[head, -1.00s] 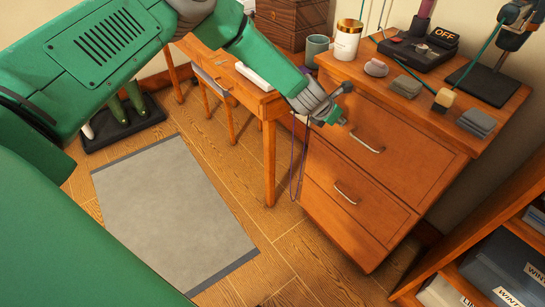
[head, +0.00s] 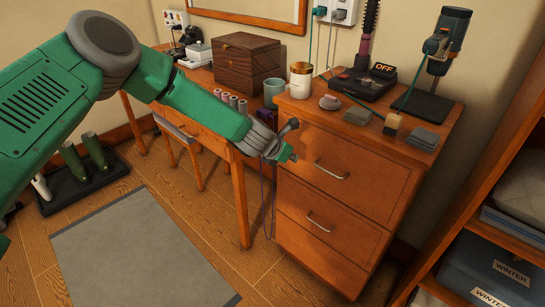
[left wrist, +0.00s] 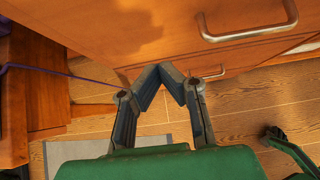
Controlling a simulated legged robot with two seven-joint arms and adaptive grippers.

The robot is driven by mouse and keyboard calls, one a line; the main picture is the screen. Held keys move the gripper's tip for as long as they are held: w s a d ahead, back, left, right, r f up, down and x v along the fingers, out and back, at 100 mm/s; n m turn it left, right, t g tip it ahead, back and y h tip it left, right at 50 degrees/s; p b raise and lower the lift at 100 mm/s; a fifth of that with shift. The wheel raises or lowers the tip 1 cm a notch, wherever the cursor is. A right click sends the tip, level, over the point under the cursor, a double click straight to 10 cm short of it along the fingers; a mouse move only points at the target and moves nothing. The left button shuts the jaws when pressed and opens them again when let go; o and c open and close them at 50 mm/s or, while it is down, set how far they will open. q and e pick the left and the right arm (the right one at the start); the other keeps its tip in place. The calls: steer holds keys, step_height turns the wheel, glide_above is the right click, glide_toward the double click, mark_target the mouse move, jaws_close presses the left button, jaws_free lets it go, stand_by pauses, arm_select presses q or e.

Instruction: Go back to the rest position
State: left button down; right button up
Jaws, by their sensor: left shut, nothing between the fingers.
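My left arm comes in from the left in the head view, and its gripper (head: 284,152) is in front of the upper part of the wooden drawer cabinet (head: 345,240). In the left wrist view the two fingers of this gripper (left wrist: 173,75) meet at their tips, with nothing between them. The drawer front and a metal handle (left wrist: 250,32) are just beyond the fingertips. My right gripper is not seen in the head view.
A desk (head: 190,130) with a wooden box (head: 246,62) stands left of the cabinet. A purple cord (head: 265,200) hangs between them. An open shelf (head: 470,215) with boxes stands at right. A grey mat (head: 140,255) lies on the floor, and boots (head: 85,165) stand on a dark tray.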

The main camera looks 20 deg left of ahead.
arm_select(q)
steer(key=v, duration=0.7)
steer(key=s+d+f+m+g+y, duration=0.1)
steer(key=s+f+m+g, duration=0.1)
steer(key=s+f+m, duration=0.7)
steer(key=s+d+f+m+g, duration=0.15)
steer(key=s+f+m, duration=0.4)
steer(key=s, duration=0.55)
steer(key=s+a+f+m+g+y, duration=0.1)
steer(key=s+a+m, duration=0.3)
steer(key=s+m, duration=0.5)
steer(key=s+a+f+m+g+y, duration=0.1)
steer(key=s+a+m+g, duration=0.2)
steer(key=s+m, duration=0.6)
steer(key=s+a, duration=0.1)
steer(key=s, duration=0.4)
steer(key=shift+a+p, duration=0.3)
steer(key=shift+p, duration=0.1)
steer(key=shift+w, duration=0.1)
